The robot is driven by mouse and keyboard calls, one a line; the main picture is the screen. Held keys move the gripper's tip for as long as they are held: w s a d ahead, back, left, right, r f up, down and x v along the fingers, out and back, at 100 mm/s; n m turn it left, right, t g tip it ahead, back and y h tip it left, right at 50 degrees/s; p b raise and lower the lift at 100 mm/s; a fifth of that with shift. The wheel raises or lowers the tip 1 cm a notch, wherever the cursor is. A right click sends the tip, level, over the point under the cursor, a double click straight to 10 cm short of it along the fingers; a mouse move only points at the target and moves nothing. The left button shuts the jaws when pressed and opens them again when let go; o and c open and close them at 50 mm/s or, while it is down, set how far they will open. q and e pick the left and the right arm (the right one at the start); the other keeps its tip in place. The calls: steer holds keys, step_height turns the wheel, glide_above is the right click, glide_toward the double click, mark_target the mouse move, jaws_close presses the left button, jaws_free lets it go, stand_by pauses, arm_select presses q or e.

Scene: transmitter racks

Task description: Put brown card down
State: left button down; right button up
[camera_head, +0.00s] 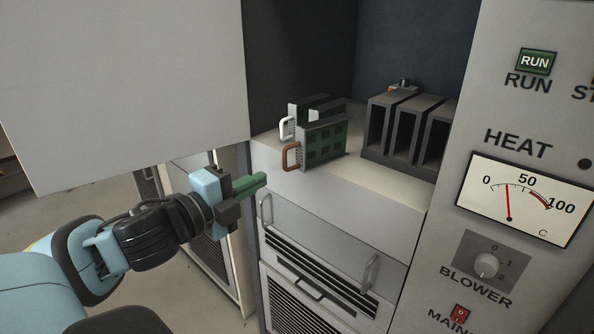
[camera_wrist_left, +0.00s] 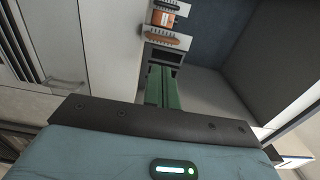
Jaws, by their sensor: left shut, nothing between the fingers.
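The brown card (camera_head: 325,143), a green circuit card with a brown handle, stands upright on the light shelf top (camera_head: 375,180) inside the cabinet. A similar card with a white handle (camera_head: 286,128) stands just behind it. My left gripper (camera_head: 262,181) is shut and empty, in front of the shelf's left part and apart from the brown card. My right gripper is not in view.
A grey rack with open slots (camera_head: 408,128) stands right of the cards. A large pale panel (camera_head: 125,85) hangs at the left. A control panel with a heat gauge (camera_head: 522,200) borders the right. The shelf's front right part is clear.

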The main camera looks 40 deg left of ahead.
arm_select(q)
steer(key=w+b, duration=0.1)
steer(key=w, duration=0.1)
glide_toward(303, 156)
steer(key=shift+w, duration=1.4)
steer(key=shift+w+d+r+p, duration=0.1)
steer(key=shift+w+d+p, duration=0.05)
steer(key=shift+w, duration=0.6)
steer(key=shift+w+d+r+p, duration=0.1)
steer(key=shift+w+d+p, duration=0.1)
steer(key=shift+w, duration=0.6)
steer(key=shift+w+f, duration=0.15)
steer(key=shift+w, duration=0.3)
